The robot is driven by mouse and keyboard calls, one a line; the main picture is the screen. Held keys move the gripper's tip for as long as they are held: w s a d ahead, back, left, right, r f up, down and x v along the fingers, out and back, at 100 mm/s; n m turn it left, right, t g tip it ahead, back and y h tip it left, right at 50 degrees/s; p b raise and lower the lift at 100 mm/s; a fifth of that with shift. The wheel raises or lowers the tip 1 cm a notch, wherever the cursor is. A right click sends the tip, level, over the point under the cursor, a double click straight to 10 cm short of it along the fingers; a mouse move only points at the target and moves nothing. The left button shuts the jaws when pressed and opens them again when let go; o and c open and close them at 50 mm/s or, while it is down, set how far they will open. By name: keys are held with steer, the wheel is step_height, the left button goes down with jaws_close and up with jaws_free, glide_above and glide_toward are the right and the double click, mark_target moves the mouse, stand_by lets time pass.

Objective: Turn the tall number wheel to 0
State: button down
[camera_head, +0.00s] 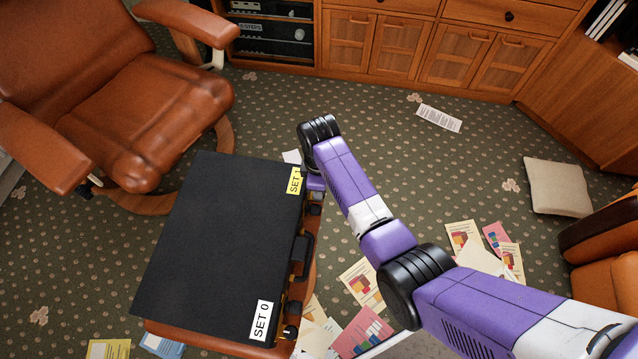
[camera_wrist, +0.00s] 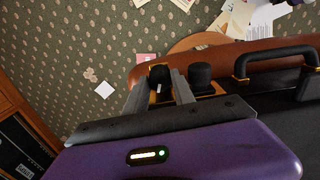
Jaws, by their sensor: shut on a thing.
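A black case (camera_head: 215,250) lies flat on a brown leather stool, with a yellow "SET 1" label (camera_head: 295,182) at its far right corner and a white "SET 0" label (camera_head: 261,321) at its near right corner. My gripper is at the case's far right edge, beside the yellow label. In the wrist view my gripper (camera_wrist: 160,88) is shut on a dark knob-like wheel (camera_wrist: 160,72) with a small white mark. A second, wider black wheel (camera_wrist: 200,74) stands just right of the fingers. I cannot read numbers on either wheel, and the fingers partly hide the held one.
The case's handle (camera_wrist: 275,58) sticks out right of the wheels. More black knobs (camera_head: 290,332) sit at the near corner. A leather armchair (camera_head: 140,105) stands close on the left. Papers (camera_head: 362,285) litter the carpet, and a cushion (camera_head: 557,187) lies at right.

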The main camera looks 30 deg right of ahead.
steer(key=shift+r+n+p, duration=0.1)
steer(key=shift+n+p, duration=1.05)
steer(key=shift+n, duration=0.75)
steer(key=c, duration=1.3)
jaws_free()
step_height(320, 180, up, 8)
steer(key=shift+f+p, duration=0.15)
steer(key=shift+p, duration=1.1)
